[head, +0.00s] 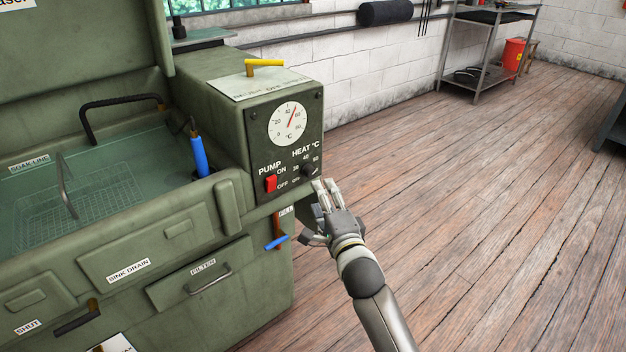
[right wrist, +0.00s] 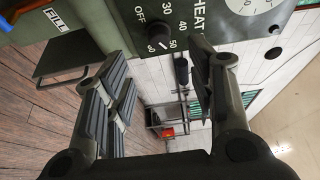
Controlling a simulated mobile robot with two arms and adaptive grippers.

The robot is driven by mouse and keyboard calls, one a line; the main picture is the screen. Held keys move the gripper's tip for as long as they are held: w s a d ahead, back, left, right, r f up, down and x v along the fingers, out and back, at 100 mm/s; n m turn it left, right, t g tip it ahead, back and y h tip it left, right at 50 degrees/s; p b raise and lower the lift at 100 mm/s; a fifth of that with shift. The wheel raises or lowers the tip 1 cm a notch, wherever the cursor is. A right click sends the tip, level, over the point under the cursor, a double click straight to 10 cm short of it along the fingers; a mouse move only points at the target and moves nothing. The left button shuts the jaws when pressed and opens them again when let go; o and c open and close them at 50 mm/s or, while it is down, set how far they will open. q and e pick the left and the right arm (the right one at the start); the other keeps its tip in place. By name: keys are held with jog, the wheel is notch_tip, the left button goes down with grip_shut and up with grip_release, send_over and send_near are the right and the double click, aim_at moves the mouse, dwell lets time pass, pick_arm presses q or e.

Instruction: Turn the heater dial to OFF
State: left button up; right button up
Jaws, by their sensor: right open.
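The heater dial (head: 309,171) is a small black knob under the "HEAT °C" label on the black control panel (head: 262,142). In the right wrist view the dial (right wrist: 158,37) sits among the marks OFF, 30, 40 and 50. Its pale pointer appears to face the 50 side. My right gripper (head: 325,186) is open just in front of the panel, a little below and right of the dial. In the right wrist view its two fingers (right wrist: 156,58) stand apart with nothing between them, and the dial shows beyond the gap. My left gripper is out of view.
A red pump switch (head: 271,184) is left of the dial, and a round temperature gauge (head: 288,124) is above it. A blue-handled valve (head: 276,242) sticks out below the panel. The green wash tank (head: 225,200) fills the left. Wooden floor on the right is clear.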

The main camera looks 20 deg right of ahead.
aim_at(312, 175)
jog(key=w, duration=0.7)
jog(key=shift+w+d+f+b, duration=0.1)
jog(key=shift+w+d+b, duration=0.05)
jog(key=shift+w+b, duration=0.25)
jog(key=shift+w, duration=0.45)
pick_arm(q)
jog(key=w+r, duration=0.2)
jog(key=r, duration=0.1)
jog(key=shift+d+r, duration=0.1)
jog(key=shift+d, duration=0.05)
pick_arm(e)
jog(key=shift+w, duration=0.15)
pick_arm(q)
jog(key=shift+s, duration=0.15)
pick_arm(e)
jog(key=c, duration=1)
jog(key=shift+f, duration=0.1)
